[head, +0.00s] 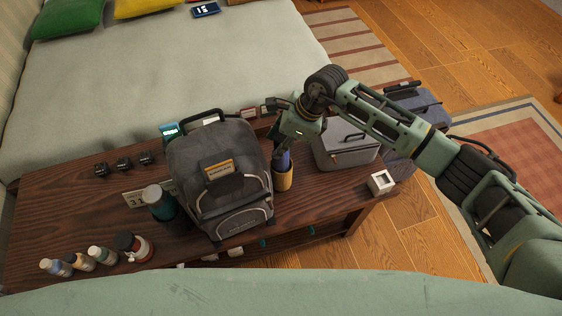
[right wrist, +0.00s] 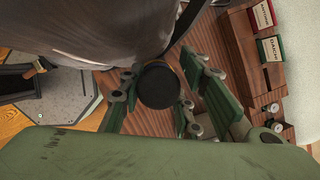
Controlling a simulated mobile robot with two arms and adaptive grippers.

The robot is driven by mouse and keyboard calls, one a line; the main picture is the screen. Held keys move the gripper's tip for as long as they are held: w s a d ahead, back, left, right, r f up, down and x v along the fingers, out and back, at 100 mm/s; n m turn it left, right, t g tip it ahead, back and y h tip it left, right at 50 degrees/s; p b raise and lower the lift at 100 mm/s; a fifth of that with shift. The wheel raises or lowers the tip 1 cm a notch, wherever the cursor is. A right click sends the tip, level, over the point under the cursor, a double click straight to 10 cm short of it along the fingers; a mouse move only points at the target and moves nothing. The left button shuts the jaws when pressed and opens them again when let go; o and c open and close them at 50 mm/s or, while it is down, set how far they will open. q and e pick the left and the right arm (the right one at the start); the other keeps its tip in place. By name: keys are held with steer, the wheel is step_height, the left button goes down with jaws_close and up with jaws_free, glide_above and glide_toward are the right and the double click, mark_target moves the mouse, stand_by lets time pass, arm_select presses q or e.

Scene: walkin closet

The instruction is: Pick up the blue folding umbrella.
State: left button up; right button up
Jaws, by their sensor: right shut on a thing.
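The blue folding umbrella (head: 283,160) stands upright on the dark wooden table, between the grey backpack and the grey box. Its lower part is in or behind a tan cylinder (head: 283,181); I cannot tell which. My right gripper (head: 281,148) reaches down from above and is shut on the umbrella's upper end. In the right wrist view the umbrella's dark round end (right wrist: 158,85) sits between the two green fingers. The gripper hides the top of the umbrella in the head view. My left gripper is not in view.
The backpack (head: 213,160) stands close on the left, and the lidded grey box (head: 345,150) close on the right. A small white cube (head: 380,182) is at the table's right end. Several bottles and a green flask (head: 158,203) stand at the left. A bed (head: 170,65) lies behind.

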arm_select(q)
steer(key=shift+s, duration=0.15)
arm_select(e)
steer(key=shift+s+f, duration=0.1)
jaws_close()
